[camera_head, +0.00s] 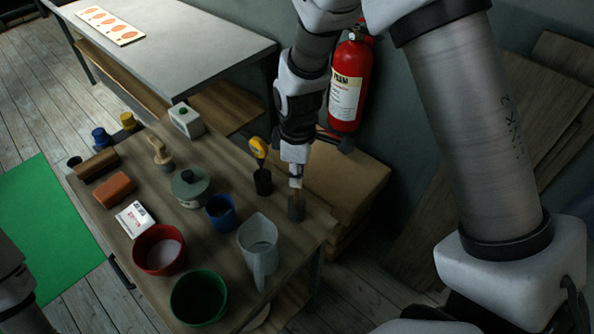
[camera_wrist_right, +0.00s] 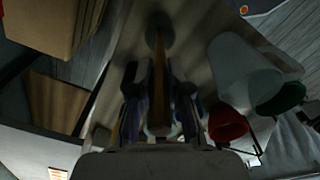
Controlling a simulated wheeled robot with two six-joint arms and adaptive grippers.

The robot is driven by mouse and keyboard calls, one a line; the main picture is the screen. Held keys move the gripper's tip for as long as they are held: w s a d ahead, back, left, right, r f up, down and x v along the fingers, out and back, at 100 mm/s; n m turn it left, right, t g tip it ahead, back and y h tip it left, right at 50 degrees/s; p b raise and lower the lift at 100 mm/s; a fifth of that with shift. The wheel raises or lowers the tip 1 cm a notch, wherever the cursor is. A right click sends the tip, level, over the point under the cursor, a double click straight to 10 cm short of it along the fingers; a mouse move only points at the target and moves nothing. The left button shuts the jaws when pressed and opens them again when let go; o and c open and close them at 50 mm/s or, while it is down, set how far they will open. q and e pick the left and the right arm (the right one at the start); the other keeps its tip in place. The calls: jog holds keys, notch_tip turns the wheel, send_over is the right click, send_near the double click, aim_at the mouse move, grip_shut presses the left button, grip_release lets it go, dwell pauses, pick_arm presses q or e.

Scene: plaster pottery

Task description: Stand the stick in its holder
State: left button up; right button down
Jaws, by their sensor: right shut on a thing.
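My right gripper (camera_head: 296,182) is shut on a brown stick (camera_head: 297,195), near the right edge of the wooden table. The stick points down at the dark grey holder (camera_head: 296,212). In the right wrist view, the stick (camera_wrist_right: 159,80) runs from between the fingers (camera_wrist_right: 160,120) to the round grey holder (camera_wrist_right: 160,27). Its far end meets the holder's outline in both views. I cannot tell how deep it sits. My left gripper is out of view; only part of my left arm shows at lower left.
A black cup (camera_head: 263,184) with a yellow-headed tool (camera_head: 258,147) stands just left of the holder. A pale jug (camera_head: 258,250), blue cup (camera_head: 221,213), red bowl (camera_head: 159,250) and green bowl (camera_head: 198,298) stand nearby. A cardboard box (camera_head: 345,185) and fire extinguisher (camera_head: 350,85) are behind.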

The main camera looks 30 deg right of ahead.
jog(key=c, duration=1)
grip_release()
jog(key=shift+c, duration=0.2)
jog(key=shift+r, duration=0.1)
notch_tip(320, 180, up, 12)
jog(key=shift+f, duration=0.1)
jog(key=shift+d, duration=0.1)
